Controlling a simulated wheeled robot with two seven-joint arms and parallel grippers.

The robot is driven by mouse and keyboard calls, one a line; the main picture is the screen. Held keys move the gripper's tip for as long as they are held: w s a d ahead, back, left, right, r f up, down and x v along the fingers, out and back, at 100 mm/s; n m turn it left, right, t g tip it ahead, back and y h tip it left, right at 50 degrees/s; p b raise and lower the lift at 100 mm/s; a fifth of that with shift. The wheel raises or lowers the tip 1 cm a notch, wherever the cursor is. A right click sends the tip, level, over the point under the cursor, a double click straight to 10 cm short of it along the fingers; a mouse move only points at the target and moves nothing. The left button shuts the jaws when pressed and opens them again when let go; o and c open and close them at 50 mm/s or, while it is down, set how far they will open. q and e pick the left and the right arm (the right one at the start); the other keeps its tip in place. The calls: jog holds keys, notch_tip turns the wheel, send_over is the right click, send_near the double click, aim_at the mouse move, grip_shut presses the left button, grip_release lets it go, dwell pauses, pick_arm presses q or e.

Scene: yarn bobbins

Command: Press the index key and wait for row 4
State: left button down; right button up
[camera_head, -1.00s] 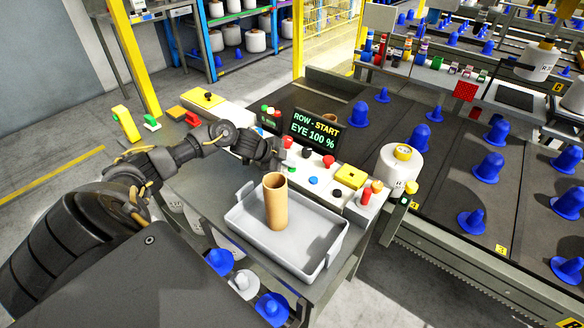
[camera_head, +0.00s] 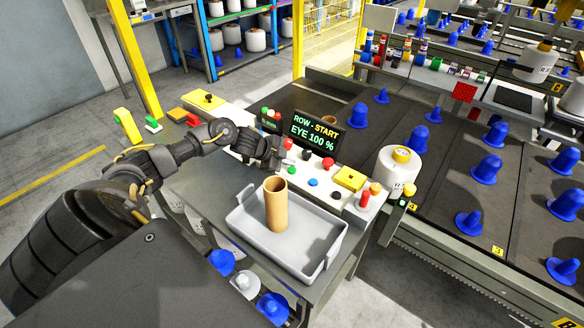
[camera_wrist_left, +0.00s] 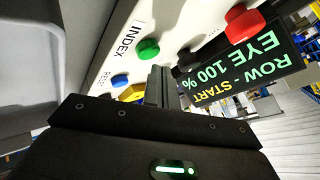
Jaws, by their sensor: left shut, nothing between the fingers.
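The green index key (camera_head: 291,170) sits on the pale control panel, and in the left wrist view it (camera_wrist_left: 148,50) is beside the printed word INDEX. My left gripper (camera_head: 283,163) is shut and empty, its tips close to the green key on its far-left side. In the left wrist view the shut fingers (camera_wrist_left: 160,85) point at the panel just beside the key. I cannot tell whether they touch it. The dark display (camera_head: 315,131) reads "ROW - START" and "EYE 100 %". My right gripper is not in view.
A blue button (camera_head: 313,182), black button (camera_head: 306,154), red button (camera_head: 327,162) and yellow box (camera_head: 350,179) share the panel. A grey tray (camera_head: 312,270) holding a brown tube (camera_head: 276,205) is in front. A white bobbin (camera_head: 396,175) stands at right.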

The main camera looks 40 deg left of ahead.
aim_at(289, 170)
pick_arm(q)
jog(key=shift+r+p, duration=2.45)
jog(key=shift+r, duration=0.15)
jog(key=shift+f, duration=0.1)
dwell(0.9)
